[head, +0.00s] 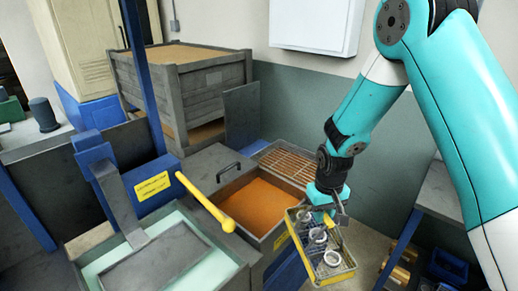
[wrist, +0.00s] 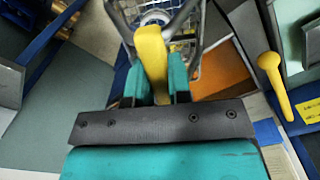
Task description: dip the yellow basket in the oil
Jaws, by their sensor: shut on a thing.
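The yellow basket (head: 334,271) hangs from my gripper (head: 326,195) at the lower right of the head view, with several metal rings (head: 318,235) in it. In the wrist view my gripper (wrist: 158,82) is shut on the basket's yellow handle (wrist: 151,62), and part of the wire basket (wrist: 130,8) shows beyond it. The orange-brown oil (head: 256,205) fills an open tank (head: 283,226) just left of the basket. It also shows in the wrist view (wrist: 221,70). The basket is outside the oil, beside the tank's right edge.
A wire rack (head: 290,160) lies behind the oil. A yellow lever (head: 205,202) sticks out left of the tank, above a pale green bath (head: 195,262). A grey crate (head: 185,85) stands at the back. A blue-framed shelf (head: 432,205) stands at the right.

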